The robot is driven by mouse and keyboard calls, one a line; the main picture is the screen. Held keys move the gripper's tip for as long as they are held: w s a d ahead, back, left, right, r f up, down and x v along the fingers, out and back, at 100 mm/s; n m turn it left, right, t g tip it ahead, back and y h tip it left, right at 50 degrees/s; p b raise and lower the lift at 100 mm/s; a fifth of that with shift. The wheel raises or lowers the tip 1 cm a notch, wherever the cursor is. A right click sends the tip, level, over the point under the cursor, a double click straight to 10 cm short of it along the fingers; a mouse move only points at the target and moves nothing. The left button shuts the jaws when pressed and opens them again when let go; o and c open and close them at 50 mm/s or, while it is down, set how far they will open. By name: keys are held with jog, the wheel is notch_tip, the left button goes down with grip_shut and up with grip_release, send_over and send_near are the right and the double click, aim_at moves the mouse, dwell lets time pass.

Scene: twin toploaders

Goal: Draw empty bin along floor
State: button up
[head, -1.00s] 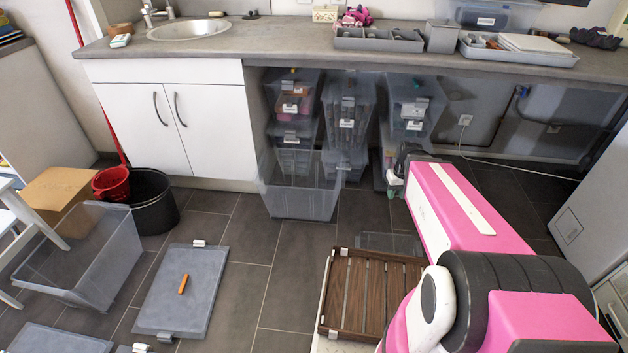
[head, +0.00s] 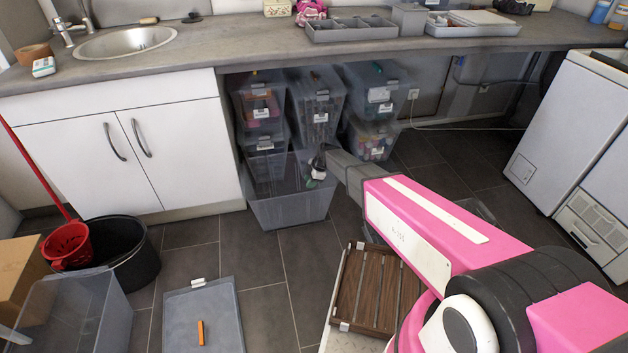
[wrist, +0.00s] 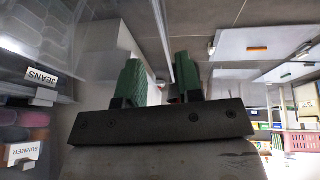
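An open, translucent grey bin (head: 288,212) stands on the floor in front of the stacked bins under the counter. It looks empty. My gripper (head: 318,170) is at the upper right part of this bin, by its rim. In the wrist view my gripper (wrist: 160,82) has its two green fingers apart, with a thin translucent edge (wrist: 160,35) running between them. The edge looks like the bin's rim; I cannot tell whether either finger touches it. A second open bin (head: 75,318) stands at the lower left and also looks empty.
Labelled, filled bins (head: 316,105) are stacked close behind. A grey lid (head: 203,320) with an orange object lies on the floor. A black bucket (head: 125,265) stands left. A slatted wooden tray (head: 375,290) is in front. Dark tiles between lid and tray are clear.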

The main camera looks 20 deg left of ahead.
aim_at(301, 195)
jog(key=x, duration=1)
jog(key=shift+a+f, duration=0.1)
jog(key=shift+f, duration=0.2)
grip_shut()
dwell(1.2)
jog(key=shift+s, duration=0.15)
